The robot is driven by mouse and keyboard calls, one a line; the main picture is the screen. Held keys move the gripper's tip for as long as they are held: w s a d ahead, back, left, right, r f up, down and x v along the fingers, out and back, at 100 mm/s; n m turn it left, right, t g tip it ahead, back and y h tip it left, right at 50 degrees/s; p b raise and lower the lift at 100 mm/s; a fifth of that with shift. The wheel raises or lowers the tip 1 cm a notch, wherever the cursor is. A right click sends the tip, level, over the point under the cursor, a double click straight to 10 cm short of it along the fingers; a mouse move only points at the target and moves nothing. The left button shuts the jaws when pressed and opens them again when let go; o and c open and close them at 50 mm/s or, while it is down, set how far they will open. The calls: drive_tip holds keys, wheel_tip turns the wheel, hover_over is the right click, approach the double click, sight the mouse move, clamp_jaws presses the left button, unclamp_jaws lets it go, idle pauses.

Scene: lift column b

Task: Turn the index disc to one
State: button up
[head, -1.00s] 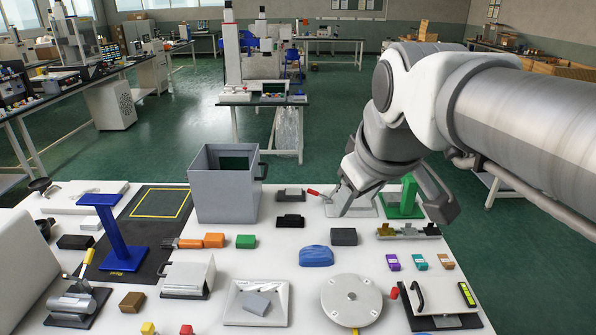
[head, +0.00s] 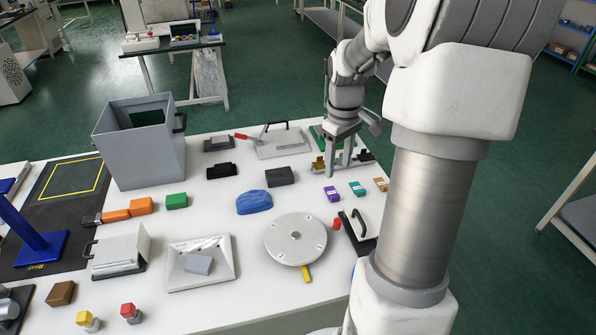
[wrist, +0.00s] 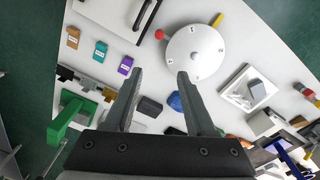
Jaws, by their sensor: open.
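The index disc (head: 296,239) is a round, pale grey plate lying flat on the white table, with a small hub and several small dark marks near its rim. A yellow pointer (head: 306,273) sticks out at its front edge, and a red peg (head: 337,224) is at its right. In the wrist view the disc (wrist: 195,52) lies ahead of the fingers, with the red peg (wrist: 159,34) at its left; its marks are too small to read surely. My gripper (head: 340,165) is open and empty, pointing down above the table's back right, apart from the disc.
A black-based block with a handle (head: 358,232) stands close right of the disc. A blue lump (head: 254,202) and a dark block (head: 280,176) lie behind it. A tilted white tray (head: 201,262) is at left. Small coloured boxes (head: 357,188) lie between disc and gripper.

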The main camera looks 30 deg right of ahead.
wheel_tip(320, 180, down, 2)
drive_tip(key=d, duration=0.1)
drive_tip(key=b, duration=0.3)
approach(338, 221)
drive_tip(key=shift+m, duration=0.3)
drive_tip(key=f, duration=0.8)
drive_tip(key=shift+w+d+f, duration=0.15)
drive_tip(key=shift+w+f, duration=0.05)
drive_tip(key=shift+f, duration=0.15)
clamp_jaws()
idle(0.4)
